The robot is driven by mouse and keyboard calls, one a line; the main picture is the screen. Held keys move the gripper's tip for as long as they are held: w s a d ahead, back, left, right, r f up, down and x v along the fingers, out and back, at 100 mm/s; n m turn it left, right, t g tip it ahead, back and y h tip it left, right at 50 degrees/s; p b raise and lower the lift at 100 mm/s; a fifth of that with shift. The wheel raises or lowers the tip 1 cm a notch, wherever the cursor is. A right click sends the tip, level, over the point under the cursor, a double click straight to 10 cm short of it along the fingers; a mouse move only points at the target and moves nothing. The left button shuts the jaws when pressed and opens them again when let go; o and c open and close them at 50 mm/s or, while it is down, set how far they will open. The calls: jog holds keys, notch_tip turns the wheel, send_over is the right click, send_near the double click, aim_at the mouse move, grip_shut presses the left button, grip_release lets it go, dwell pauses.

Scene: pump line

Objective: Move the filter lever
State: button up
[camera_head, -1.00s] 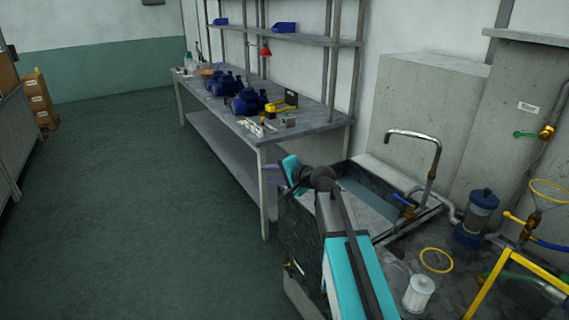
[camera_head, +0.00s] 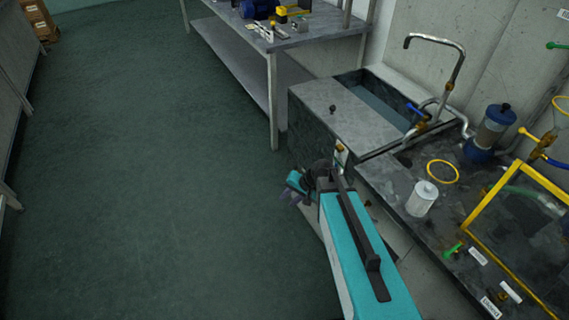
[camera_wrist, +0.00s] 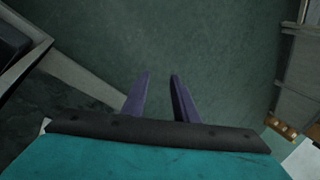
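Several valve levers show in the head view, and I cannot tell which is the filter lever. A blue lever (camera_head: 416,110) sits on the pipe below the tap, a yellow lever (camera_head: 528,134) is at the right, and a green lever (camera_head: 452,248) is near the counter's front. A blue-capped filter housing (camera_head: 490,128) stands between the blue and yellow levers. My gripper (camera_head: 291,198) hangs over the floor, left of the counter and apart from all levers. In the wrist view its purple fingers (camera_wrist: 161,78) are apart with only floor between them.
A white cylinder (camera_head: 422,198) and a yellow ring (camera_head: 443,172) lie on the dark counter. A yellow frame (camera_head: 515,215) rises at the right. The sink (camera_head: 335,103) is behind my gripper. A workbench (camera_head: 290,42) stands further back. The floor at left is clear.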

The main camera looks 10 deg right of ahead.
jog(key=s+d+f+n+g+h, duration=0.1)
jog(key=s+d+f+g, duration=0.1)
jog(key=s+f, duration=0.4)
jog(key=s+d+f+n+g+h, duration=0.2)
jog(key=s+f, duration=0.4)
jog(key=s, duration=1.1)
jog(key=s+d+f+n+g+h+b, duration=0.1)
jog(key=s+f, duration=0.5)
jog(key=s, duration=0.6)
jog(key=shift+s+d+f+n+g+h, duration=0.15)
jog(key=shift+d+f+n+g+h, duration=0.25)
jog(key=shift+d+g, duration=0.95)
jog(key=shift+a+r+g, duration=0.15)
jog(key=shift+a+g, duration=0.15)
jog(key=shift+g, duration=0.05)
